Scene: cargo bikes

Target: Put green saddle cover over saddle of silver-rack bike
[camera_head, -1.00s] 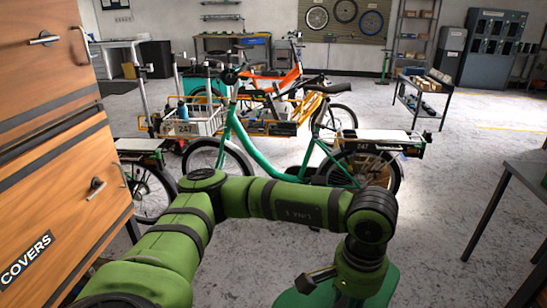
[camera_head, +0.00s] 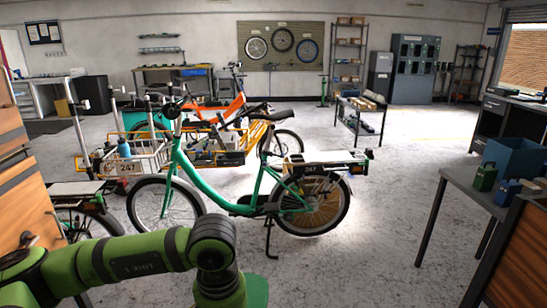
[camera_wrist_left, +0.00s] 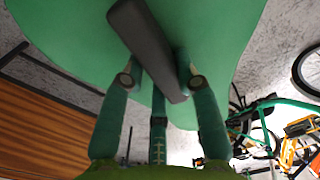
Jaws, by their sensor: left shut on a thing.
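The green saddle cover (camera_wrist_left: 225,35) fills much of the left wrist view, with a dark grey bar (camera_wrist_left: 145,45) across it. My left gripper (camera_wrist_left: 160,82) is shut on the cover, its fingers either side of the bar. In the head view, the cover's edge (camera_head: 258,290) shows beside my left wrist at the bottom; the fingers are hidden there. The green-framed bike (camera_head: 240,205) stands beyond my arm, with a pale, silver-looking rear rack (camera_head: 325,157) and a bare black saddle (camera_head: 289,116). The cover is nearer and lower in the picture than this saddle. My right gripper is not in view.
A bike with an orange-yellow frame (camera_head: 255,130) stands behind the green one. A wooden cabinet (camera_head: 30,195) is close on the left. A table (camera_head: 465,182) with a blue bin (camera_head: 515,160) stands right. Floor between the green bike and table is clear.

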